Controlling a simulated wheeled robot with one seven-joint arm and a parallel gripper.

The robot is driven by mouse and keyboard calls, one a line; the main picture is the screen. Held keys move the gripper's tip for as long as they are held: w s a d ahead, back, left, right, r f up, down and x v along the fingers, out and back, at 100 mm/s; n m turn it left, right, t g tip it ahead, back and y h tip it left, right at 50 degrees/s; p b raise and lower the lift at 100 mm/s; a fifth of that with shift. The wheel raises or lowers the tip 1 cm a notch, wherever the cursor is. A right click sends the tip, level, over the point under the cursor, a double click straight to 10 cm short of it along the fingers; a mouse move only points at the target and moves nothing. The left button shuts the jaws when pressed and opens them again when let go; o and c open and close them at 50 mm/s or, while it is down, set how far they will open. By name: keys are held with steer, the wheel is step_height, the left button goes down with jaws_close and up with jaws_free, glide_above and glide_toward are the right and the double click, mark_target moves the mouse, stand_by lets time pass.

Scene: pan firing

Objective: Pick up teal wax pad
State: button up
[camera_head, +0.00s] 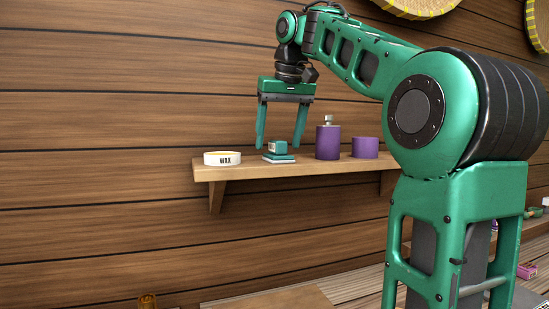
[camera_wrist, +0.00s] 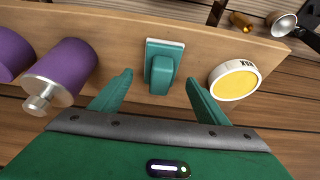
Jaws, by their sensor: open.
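The teal wax pad (camera_head: 279,151) sits on the wooden shelf (camera_head: 240,172), with a teal grip block on top and a pale layer at its base. In the wrist view the pad (camera_wrist: 162,72) lies ahead of the fingers, roughly centred between them. My gripper (camera_head: 279,147) is open and points down at the shelf, its two fingers spread to either side of the pad. In the wrist view my gripper (camera_wrist: 157,90) is empty, and the fingers do not appear to touch the pad.
A white round tin marked WAX (camera_head: 222,158) stands left of the pad. A purple flask with a metal cap (camera_head: 328,142) and a purple cylinder (camera_head: 365,148) stand to its right. The plank wall (camera_head: 120,120) is close behind. A metal lamp-like object (camera_wrist: 283,24) shows below the shelf.

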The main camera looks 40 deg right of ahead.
mark_target(277, 148)
steer(key=shift+x, duration=1.45)
steer(key=shift+s+a+f, duration=0.1)
steer(key=c, duration=1.2)
